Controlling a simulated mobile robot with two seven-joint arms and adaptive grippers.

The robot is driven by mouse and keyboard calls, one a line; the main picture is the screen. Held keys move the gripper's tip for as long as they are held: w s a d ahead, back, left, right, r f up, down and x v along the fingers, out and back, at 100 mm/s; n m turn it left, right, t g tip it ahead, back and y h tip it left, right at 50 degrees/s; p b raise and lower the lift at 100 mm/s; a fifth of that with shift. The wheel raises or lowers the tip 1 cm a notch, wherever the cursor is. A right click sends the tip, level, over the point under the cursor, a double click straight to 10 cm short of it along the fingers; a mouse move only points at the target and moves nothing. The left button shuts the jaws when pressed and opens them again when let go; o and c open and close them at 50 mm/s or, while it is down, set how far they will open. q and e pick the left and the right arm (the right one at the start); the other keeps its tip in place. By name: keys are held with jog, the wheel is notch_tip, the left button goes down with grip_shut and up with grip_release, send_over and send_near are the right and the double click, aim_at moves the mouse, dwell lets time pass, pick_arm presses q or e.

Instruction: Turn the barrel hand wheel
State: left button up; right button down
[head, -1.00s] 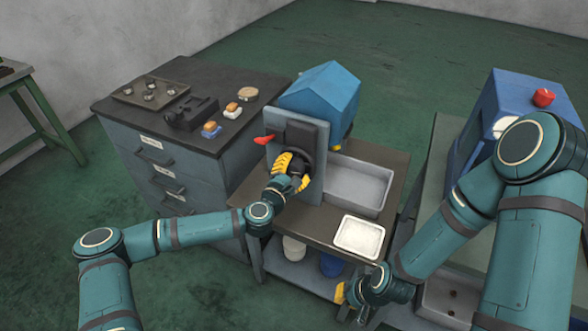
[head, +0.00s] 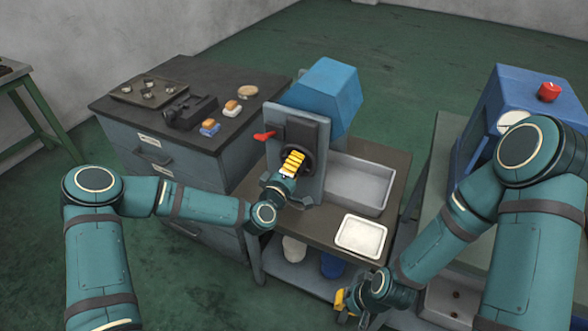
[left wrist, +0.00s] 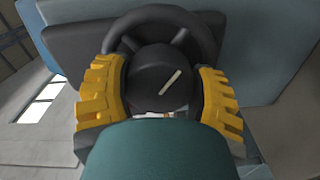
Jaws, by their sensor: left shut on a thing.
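The hand wheel (left wrist: 165,20) is a dark ring with spokes and a round black hub (left wrist: 160,75) bearing a pale line. In the head view the wheel (head: 309,155) is on a grey upright plate in front of the blue faceted barrel (head: 330,88). My left gripper (head: 292,163) is at the wheel, its palm facing the hub. In the left wrist view its yellow fingers (left wrist: 158,92) are on both sides of the hub, shut on it. My right gripper (head: 345,300) hangs low at the bench's front right; its fingers are mostly hidden.
A red lever (head: 264,136) sticks out left of the plate. A grey trough (head: 355,186) and a white tray (head: 361,236) are on the bench to the right. A drawer cabinet (head: 200,115) stands left. A blue machine (head: 520,95) stands right.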

pick_arm(q)
jog(key=m+b, duration=0.1)
jog(key=m, duration=0.1)
jog(key=shift+d+f+m, duration=0.1)
jog(key=shift+d+m, duration=0.05)
jog(key=shift+m, duration=0.15)
jog(key=shift+m+b, duration=0.35)
jog(key=shift+m, duration=0.25)
jog(key=shift+s+d+f, duration=0.1)
jog(key=shift+s, duration=0.05)
dwell(0.7)
jog(key=o, duration=1)
jog(key=shift+o, duration=1.1)
